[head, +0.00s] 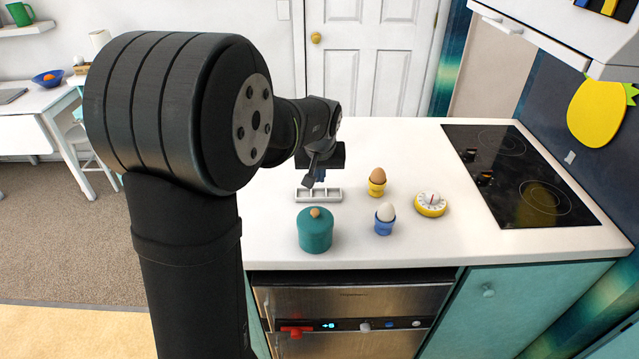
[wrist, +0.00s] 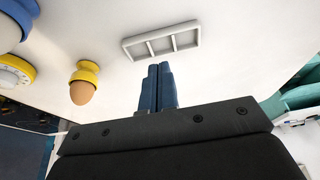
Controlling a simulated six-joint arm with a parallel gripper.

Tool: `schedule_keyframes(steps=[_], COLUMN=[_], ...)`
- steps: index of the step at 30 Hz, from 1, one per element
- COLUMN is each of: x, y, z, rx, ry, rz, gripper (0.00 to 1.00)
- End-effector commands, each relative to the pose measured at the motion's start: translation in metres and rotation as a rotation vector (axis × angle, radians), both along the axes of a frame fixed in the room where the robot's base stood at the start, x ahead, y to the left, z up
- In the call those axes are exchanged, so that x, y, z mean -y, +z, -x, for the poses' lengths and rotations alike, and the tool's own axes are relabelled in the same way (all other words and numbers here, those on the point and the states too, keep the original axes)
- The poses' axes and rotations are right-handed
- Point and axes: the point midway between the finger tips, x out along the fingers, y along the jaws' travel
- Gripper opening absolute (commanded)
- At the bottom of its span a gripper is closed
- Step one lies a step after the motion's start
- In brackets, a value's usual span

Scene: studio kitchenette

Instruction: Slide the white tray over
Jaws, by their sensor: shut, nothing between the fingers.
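The white tray (head: 319,200) lies on the white counter, left of the egg cups and behind the teal pot in the head view. It is a shallow rectangle with three compartments, all looking empty. In the wrist view the tray (wrist: 161,41) shows just past the fingertips. My gripper (head: 312,183) is over the counter at the tray's far side, with its arm reaching in from the left. Its blue fingers (wrist: 158,66) are shut together and empty. They look close to the tray's edge; I cannot tell whether they touch it.
A teal pot (head: 315,230) stands in front of the tray. To the right are a yellow egg cup (head: 376,188) with a brown egg, a blue egg cup (head: 384,226) with a white egg, and a yellow timer (head: 431,204). A black cooktop (head: 520,178) lies farther right. The counter behind is clear.

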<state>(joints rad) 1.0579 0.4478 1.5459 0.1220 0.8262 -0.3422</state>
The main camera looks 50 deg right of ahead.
Motion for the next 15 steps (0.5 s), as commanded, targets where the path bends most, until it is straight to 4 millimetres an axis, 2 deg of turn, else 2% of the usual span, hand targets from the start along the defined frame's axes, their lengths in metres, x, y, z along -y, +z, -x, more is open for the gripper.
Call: schedule_keyframes(steps=[3, 7, 11, 15], x=[-0.003, -0.007, -0.005, -0.001], y=[0.012, 0.02, 0.013, -0.007], z=[0.003, -0.004, -0.005, -0.01], rx=[0.001, 0.0, -0.001, -0.003], ry=[0.0, -0.003, -0.004, -0.004], rz=[0.002, 0.0, -0.003, -0.004], gripper=[0.0, 0.0, 0.0, 0.0])
